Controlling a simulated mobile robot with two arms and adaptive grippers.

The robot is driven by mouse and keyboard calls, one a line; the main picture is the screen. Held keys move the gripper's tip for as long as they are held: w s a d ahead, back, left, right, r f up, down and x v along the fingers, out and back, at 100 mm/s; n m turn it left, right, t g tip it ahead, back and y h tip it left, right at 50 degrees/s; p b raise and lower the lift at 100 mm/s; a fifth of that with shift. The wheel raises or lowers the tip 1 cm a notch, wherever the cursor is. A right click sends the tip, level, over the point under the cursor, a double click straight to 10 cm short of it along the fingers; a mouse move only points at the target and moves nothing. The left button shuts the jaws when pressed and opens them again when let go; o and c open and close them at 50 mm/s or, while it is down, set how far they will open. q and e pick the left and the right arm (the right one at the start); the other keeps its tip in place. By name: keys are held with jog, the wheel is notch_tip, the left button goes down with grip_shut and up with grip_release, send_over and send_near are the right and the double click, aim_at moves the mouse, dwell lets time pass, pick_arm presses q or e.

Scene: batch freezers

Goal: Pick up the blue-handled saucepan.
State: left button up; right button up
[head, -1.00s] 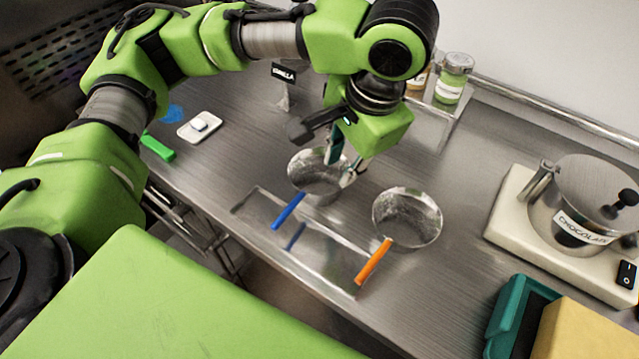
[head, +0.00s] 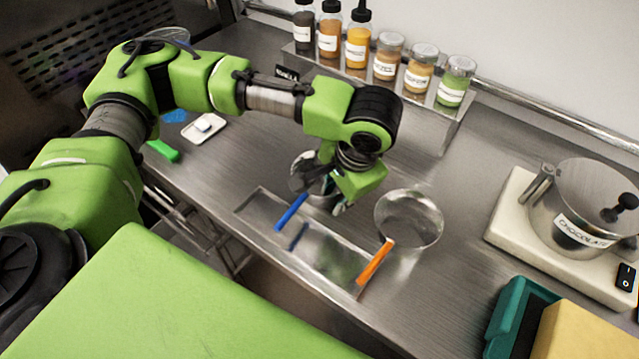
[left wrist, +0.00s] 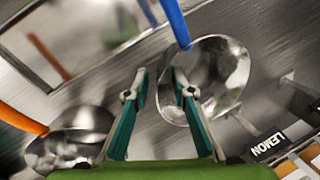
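The blue-handled saucepan (head: 300,162) is a steel pan on the counter. Its blue handle (head: 291,212) points toward the front edge, over the steel tray. In the head view my left gripper (head: 338,207) hides much of the pan. In the left wrist view the pan (left wrist: 220,65) is right of centre. There my left gripper (left wrist: 161,88) is open and empty, one finger over the pan, the other outside its left side. Whether either finger touches the wall, I cannot tell. My right gripper is not in view.
An orange-handled saucepan (head: 408,212) stands to the right. The steel tray (head: 325,250) lies in front. A raised shelf (head: 425,118) holds bottles and jars at the back. A pot labelled chocolate (head: 580,207) and a teal container (head: 515,315) are farther right.

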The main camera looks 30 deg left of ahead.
pick_arm(q)
grip_shut()
